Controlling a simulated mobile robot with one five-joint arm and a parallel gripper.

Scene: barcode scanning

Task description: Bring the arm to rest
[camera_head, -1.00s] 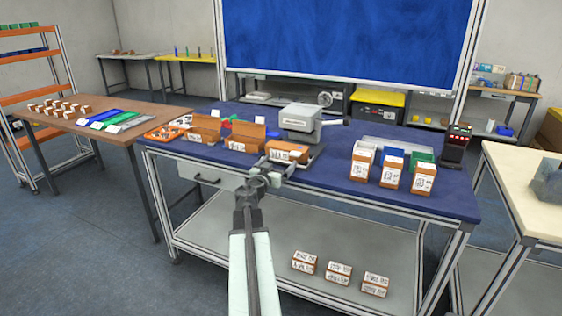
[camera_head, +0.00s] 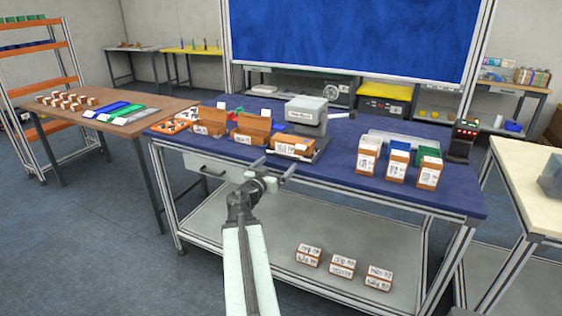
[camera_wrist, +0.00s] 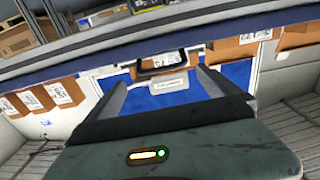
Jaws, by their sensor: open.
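My gripper (camera_head: 272,167) is in front of the near edge of the blue-topped workbench (camera_head: 340,175), to the left of its middle. Its two fingers are spread apart and nothing is between them. A labelled brown box (camera_head: 293,146) sits on the bench just beyond the fingertips, apart from them, in front of a grey machine (camera_head: 306,114). In the wrist view the open gripper (camera_wrist: 163,85) points toward the bench, with labelled boxes and a blue panel beyond.
Two open brown boxes (camera_head: 251,127) stand left of the machine. Several labelled cartons (camera_head: 397,163) stand at the bench's right, near a dark scanner-like device (camera_head: 462,140). Small boxes (camera_head: 342,266) lie on the lower shelf. A brown table (camera_head: 125,128) is at left. Floor at front left is clear.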

